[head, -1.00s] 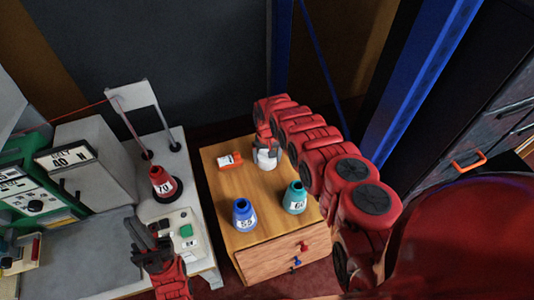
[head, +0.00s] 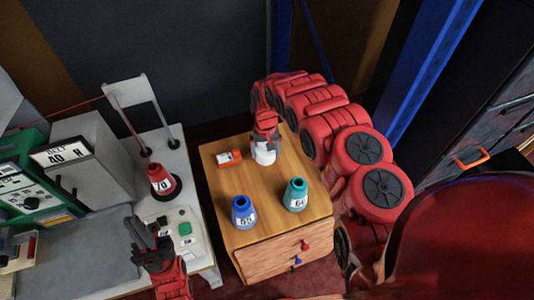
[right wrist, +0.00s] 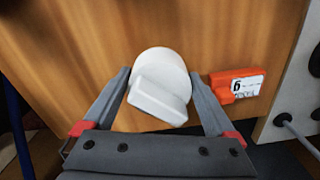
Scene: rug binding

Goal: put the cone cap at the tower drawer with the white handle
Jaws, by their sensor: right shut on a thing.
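The white cap (head: 264,154) is at the back of the wooden cabinet top. My right gripper (head: 265,142) points down and is shut on it. In the right wrist view the white cap (right wrist: 160,86), a round piece with a raised block, sits between the fingers; whether it touches the wood below is unclear. My left gripper (head: 149,238) is empty and open over the grey bench's front. A dark drawer tower (head: 490,120) stands at the far right, with an orange handle (head: 470,158) and dark handles. I cannot make out a white handle on it.
On the wooden top (head: 243,184) stand a blue bottle (head: 243,214) and a teal bottle (head: 296,195), with an orange-and-white tag (head: 229,159) left of the cap. A blue post (head: 425,75) rises beside the tower.

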